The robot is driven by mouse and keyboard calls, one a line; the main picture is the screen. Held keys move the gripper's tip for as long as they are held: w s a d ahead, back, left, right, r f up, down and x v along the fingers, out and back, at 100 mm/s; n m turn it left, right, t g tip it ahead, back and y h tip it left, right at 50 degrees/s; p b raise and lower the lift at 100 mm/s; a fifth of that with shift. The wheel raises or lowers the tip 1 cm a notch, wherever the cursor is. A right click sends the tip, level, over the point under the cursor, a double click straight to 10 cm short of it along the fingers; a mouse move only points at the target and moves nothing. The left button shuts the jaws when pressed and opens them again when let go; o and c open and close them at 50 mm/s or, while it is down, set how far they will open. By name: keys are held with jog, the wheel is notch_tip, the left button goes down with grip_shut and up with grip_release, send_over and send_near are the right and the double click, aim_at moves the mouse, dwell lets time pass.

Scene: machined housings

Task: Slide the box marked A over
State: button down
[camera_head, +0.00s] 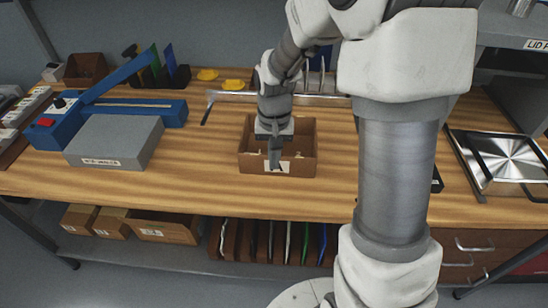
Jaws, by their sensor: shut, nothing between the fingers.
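An open brown box (249,163) stands on the wooden workbench near its front edge, at the middle of the head view. A white label (284,167) is on its front wall, partly covered by my gripper, and I cannot read a letter on it. My gripper (275,165) points down at the box, shut and empty. Its tip overlaps the front wall in the picture; whether it touches the wall cannot be told. The inside of the box is partly hidden by my gripper.
A grey block (115,140) and a blue lever tool (130,108) stand on the left. A metal plate in a black frame (500,160) is at the right. The wooden bench (205,165) is clear left of the box. My arm covers the bench at right of centre.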

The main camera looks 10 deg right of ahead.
notch_tip(320, 180, down, 9)
jog(key=shift+s+f+b, duration=0.1)
jog(key=shift+b, duration=0.35)
jog(key=w, duration=0.2)
jog(key=shift+w+d+r, duration=0.35)
jog(key=shift+w+d, duration=0.25)
jog(key=shift+w, duration=0.4)
jog(key=w+d, duration=0.1)
jog(key=w, duration=0.3)
jog(key=w+d, duration=0.1)
jog(key=w, duration=0.4)
jog(key=w+d, duration=0.2)
jog(key=w, duration=0.3)
jog(key=shift+w+d+p, duration=0.1)
jog(key=shift+w+p, duration=0.05)
jog(key=shift+p, duration=0.15)
